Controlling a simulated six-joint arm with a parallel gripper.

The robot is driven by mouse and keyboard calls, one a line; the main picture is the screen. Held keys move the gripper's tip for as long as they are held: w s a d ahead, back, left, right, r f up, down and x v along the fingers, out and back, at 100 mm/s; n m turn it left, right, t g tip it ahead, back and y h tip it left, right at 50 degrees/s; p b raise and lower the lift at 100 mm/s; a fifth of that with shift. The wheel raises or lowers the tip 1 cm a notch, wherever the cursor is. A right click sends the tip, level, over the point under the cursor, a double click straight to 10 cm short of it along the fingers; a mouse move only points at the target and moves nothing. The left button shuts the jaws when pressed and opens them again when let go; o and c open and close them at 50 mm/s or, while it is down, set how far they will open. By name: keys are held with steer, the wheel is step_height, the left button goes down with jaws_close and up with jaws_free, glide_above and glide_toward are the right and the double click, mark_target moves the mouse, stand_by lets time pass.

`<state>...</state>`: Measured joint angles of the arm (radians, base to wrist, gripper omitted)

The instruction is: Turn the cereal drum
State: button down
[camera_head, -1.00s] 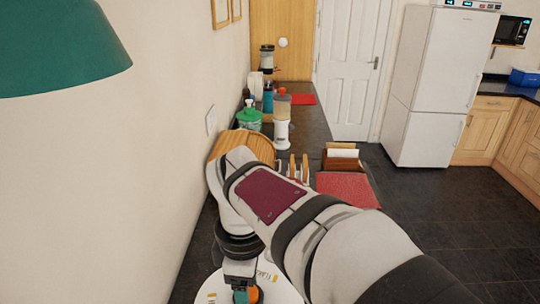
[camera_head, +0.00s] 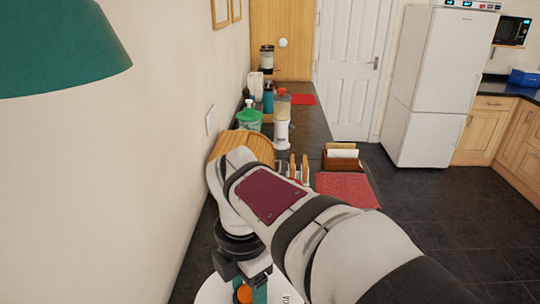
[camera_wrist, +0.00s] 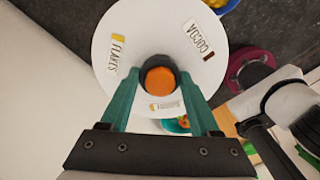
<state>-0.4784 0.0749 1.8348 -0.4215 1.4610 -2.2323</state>
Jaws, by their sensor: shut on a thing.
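The cereal drum (camera_wrist: 118,75) is a white disc with labels on its top, "FLAKES" at the left, "COCOA" at the upper right and a third, partly hidden one near the bottom in the wrist view. An orange knob (camera_wrist: 160,80) sits at its centre inside a dark ring. My gripper (camera_wrist: 160,88) has its teal fingers on either side of the knob and is shut on it. In the head view the drum (camera_head: 208,293) is cut off at the bottom edge, and my gripper (camera_head: 246,294) and arm hide much of it.
A wooden bread bin (camera_head: 248,140), green-lidded jar (camera_head: 248,118), letter rack (camera_head: 341,158) and red mat (camera_head: 345,187) stand farther along the counter. The wall is close on the left. A maroon round thing (camera_wrist: 235,82) and a bowl (camera_wrist: 177,125) lie near the drum.

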steer(key=shift+n, duration=0.4)
steer(key=shift+c, duration=0.6)
jaws_free()
step_height(320, 180, up, 16)
